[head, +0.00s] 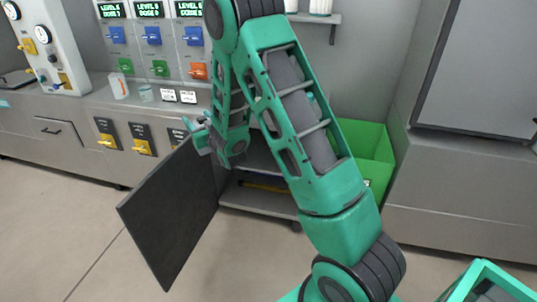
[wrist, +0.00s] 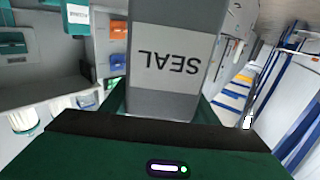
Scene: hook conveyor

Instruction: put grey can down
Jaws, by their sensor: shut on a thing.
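The grey can (wrist: 170,85) fills the middle of the wrist view. Its pale label reads "SEAL" upside down. My gripper (head: 202,137) is shut on it, with dark green finger parts on both sides of its lower end in the wrist view. In the head view my gripper is in front of the grey counter, beside the top of a dark panel. The can is hard to make out there, largely hidden by my arm and gripper.
The dark panel (head: 170,215) stands out from the counter front like an open door. Beside it is an open low shelf (head: 255,200). A green bin (head: 372,145) stands right of my arm. A clear beaker (head: 146,93) and a small container (head: 118,86) stand on the counter.

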